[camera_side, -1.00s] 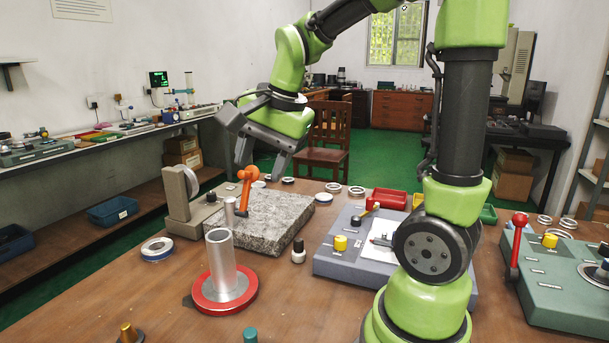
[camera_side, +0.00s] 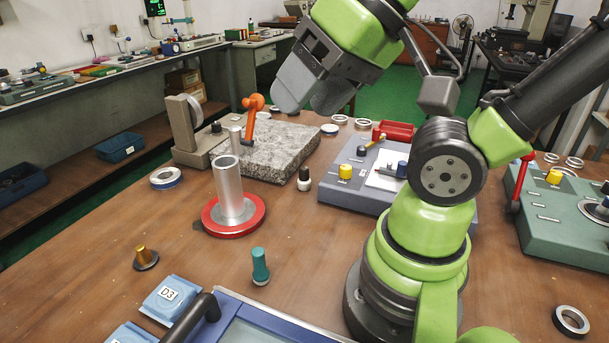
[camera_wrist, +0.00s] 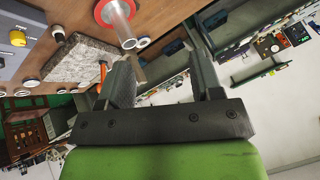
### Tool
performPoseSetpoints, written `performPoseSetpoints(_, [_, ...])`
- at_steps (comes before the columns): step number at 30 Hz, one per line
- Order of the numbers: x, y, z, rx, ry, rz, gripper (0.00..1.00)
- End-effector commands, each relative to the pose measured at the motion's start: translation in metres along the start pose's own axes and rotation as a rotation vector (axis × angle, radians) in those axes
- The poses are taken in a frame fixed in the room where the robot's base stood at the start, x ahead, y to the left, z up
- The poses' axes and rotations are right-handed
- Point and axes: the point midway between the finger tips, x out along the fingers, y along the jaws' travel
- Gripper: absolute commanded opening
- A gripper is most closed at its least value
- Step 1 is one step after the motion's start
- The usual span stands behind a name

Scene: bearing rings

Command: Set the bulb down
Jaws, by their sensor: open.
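My gripper (camera_side: 312,92) is open in the side view, with its two grey fingers apart, raised above and beyond the granite block (camera_side: 285,155). In the wrist view my gripper (camera_wrist: 158,60) shows nothing between its fingers. I cannot pick out a bulb with certainty in either view. A teal-topped, rounded small piece (camera_side: 260,266) stands upright on the bench near the front middle. A small white piece with a dark top (camera_side: 304,180) stands beside the granite block. My gripper is well away from both.
A silver tube (camera_side: 229,190) stands on a red disc (camera_side: 252,222). An orange lever (camera_side: 251,122) rises at the block's left. A grey control box (camera_side: 335,190) lies to the right. Blue packets (camera_side: 171,299) and a blue-framed panel (camera_side: 270,325) lie in front.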

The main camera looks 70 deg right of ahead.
Motion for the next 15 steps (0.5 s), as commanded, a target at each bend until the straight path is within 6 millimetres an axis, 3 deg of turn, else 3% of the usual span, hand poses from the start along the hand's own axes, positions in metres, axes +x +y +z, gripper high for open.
performPoseSetpoints(5, [0.019, 0.020, -0.007, -0.115, -0.136, 0.158, 0.59])
performPoseSetpoints(15, [0.078, 0.097, -0.033, -0.609, -0.642, 0.611, 0.59])
